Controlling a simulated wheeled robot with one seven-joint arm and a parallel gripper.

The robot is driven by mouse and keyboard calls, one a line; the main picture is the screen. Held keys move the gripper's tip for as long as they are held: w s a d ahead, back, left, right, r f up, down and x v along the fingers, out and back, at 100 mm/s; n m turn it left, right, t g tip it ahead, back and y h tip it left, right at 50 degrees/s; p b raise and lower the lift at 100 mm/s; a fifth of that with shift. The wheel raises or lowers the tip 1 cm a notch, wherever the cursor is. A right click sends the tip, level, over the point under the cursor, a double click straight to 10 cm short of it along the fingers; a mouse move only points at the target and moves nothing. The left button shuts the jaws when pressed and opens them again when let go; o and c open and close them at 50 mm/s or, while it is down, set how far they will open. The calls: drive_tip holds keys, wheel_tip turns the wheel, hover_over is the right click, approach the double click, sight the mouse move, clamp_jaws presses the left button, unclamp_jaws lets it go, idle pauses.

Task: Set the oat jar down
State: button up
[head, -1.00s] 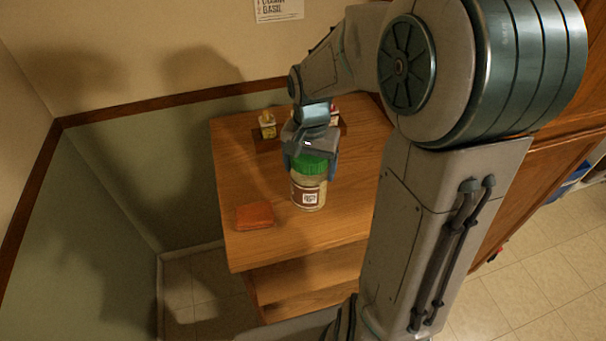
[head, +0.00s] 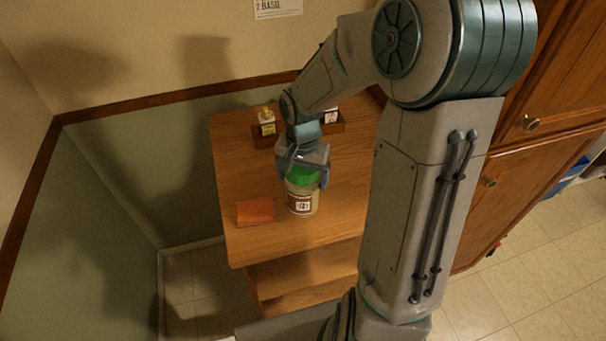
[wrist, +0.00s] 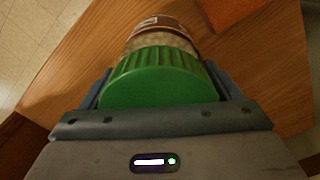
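The oat jar (head: 301,203) has a green lid, a clear body with pale contents and a brown and white label. It is upright over the front part of the wooden table top; I cannot tell whether its base touches the wood. My gripper (head: 303,177) reaches down from above and is shut on the jar's lid, a finger on each side. In the wrist view the green lid (wrist: 160,78) fills the space between the fingers, and the jar's base is hidden.
An orange-brown block (head: 255,211) lies close to the left of the jar. A brown tray (head: 263,140) with small bottles (head: 267,122) stands at the back of the table top (head: 238,170).

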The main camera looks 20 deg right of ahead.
drive_tip(key=shift+o, duration=1)
drive_tip(key=shift+r, duration=0.15)
wheel_tip(320, 180, up, 11)
drive_tip(key=shift+b, duration=0.6)
drive_tip(key=shift+s+r, duration=0.15)
drive_tip(key=shift+r, duration=0.4)
drive_tip(key=s+n+t, duration=0.4)
drive_tip(key=s+n, duration=0.2)
drive_tip(key=s, duration=0.8)
drive_tip(key=shift+s+r+n, duration=0.15)
drive_tip(key=shift+r+n, duration=0.1)
drive_tip(key=shift+n, duration=0.15)
